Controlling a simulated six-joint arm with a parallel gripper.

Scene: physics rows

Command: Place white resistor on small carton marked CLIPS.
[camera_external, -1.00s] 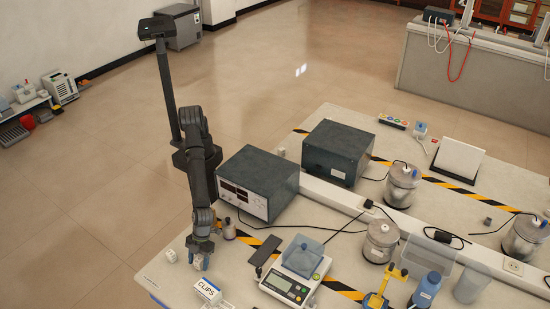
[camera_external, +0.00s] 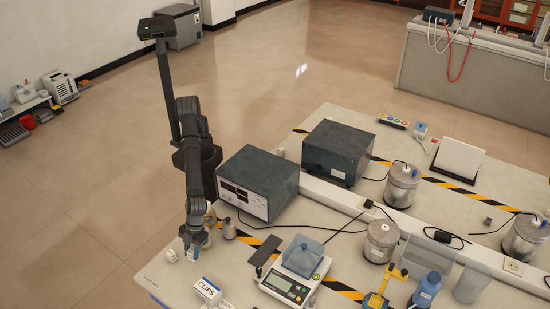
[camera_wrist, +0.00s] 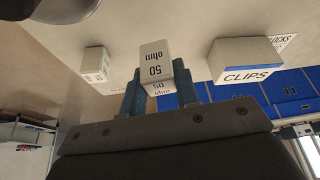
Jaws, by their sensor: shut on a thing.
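The white resistor is a white block marked "50 ohm" (camera_wrist: 155,62), held between the two fingers of my gripper (camera_wrist: 160,92) in the wrist view. My gripper (camera_external: 193,239) is shut on it, over the left front part of the bench in the external view. The block is mostly hidden there by the fingers. The small white carton marked CLIPS (camera_external: 208,290), with a blue band, stands on the bench in front of my gripper. In the wrist view the carton (camera_wrist: 245,58) is to the right of the held block, apart from it.
Another white block (camera_external: 170,255) with small print stands left of my gripper; it also shows in the wrist view (camera_wrist: 95,62).

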